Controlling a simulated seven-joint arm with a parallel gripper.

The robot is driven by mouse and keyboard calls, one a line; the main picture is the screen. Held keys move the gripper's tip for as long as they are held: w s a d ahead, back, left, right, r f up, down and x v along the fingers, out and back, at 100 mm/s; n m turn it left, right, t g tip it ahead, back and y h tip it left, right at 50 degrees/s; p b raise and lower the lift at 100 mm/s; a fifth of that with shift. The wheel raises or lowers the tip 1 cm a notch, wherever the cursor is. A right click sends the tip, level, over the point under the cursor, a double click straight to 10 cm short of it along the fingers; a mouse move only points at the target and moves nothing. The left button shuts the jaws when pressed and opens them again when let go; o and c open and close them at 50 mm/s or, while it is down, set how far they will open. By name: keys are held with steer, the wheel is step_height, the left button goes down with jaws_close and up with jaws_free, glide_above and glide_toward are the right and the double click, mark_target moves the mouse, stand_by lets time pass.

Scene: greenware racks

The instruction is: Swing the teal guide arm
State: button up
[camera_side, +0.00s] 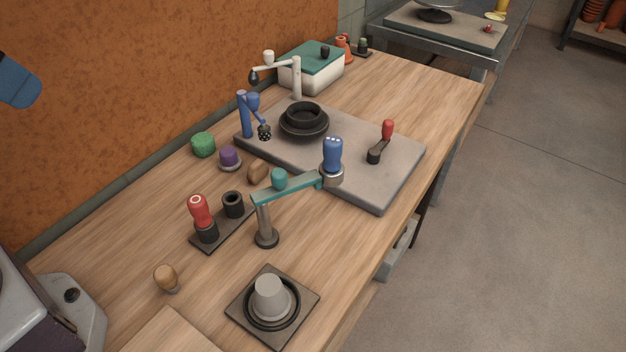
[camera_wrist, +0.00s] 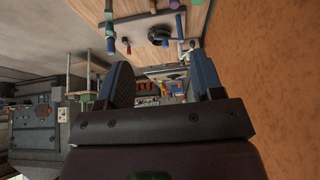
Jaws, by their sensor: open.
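The teal guide arm (camera_side: 295,188) is a flat bar on a grey upright post (camera_side: 264,222) with a round base on the wooden bench. A teal knob (camera_side: 279,178) stands on top of the bar. The bar's far end reaches right to a grey holder (camera_side: 332,175) with a blue-handled tool (camera_side: 333,152) upright at the front edge of the grey slab. My gripper (camera_wrist: 160,64) is open in the wrist view, with nothing between its fingers. It is well away from the bench items, which look small beyond it.
The grey slab (camera_side: 395,178) bears a black stacked dish (camera_side: 303,120) and a red-handled lever (camera_side: 386,135). A blue post arm (camera_side: 246,115) stands at its left. A red-handled tool (camera_side: 200,211) and a grey cone on a square plate (camera_side: 270,295) flank the guide arm's post.

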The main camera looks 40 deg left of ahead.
steer(key=shift+c, duration=0.9)
steer(key=m+t+y, duration=0.6)
steer(key=m+y, duration=0.6)
steer(key=m, duration=1.5)
glide_toward(279, 179)
steer(key=s+f, duration=0.1)
steer(key=s+a+f, duration=0.1)
steer(key=s+f, duration=0.1)
steer(key=f, duration=0.1)
steer(key=shift+s+a, duration=0.25)
steer(key=shift+s, duration=0.05)
steer(key=w+a+r, duration=0.1)
steer(key=w+a, duration=0.1)
steer(key=w, duration=0.2)
steer(key=w+a+r+t, duration=0.1)
steer(key=w+a, duration=0.1)
steer(key=w, duration=0.1)
steer(key=w+a+r+t, duration=0.1)
steer(key=w+a, duration=0.1)
steer(key=w, duration=0.2)
steer(key=shift+w+a+m, duration=0.3)
steer(key=shift+w+m, duration=0.05)
steer(key=shift+m, duration=0.05)
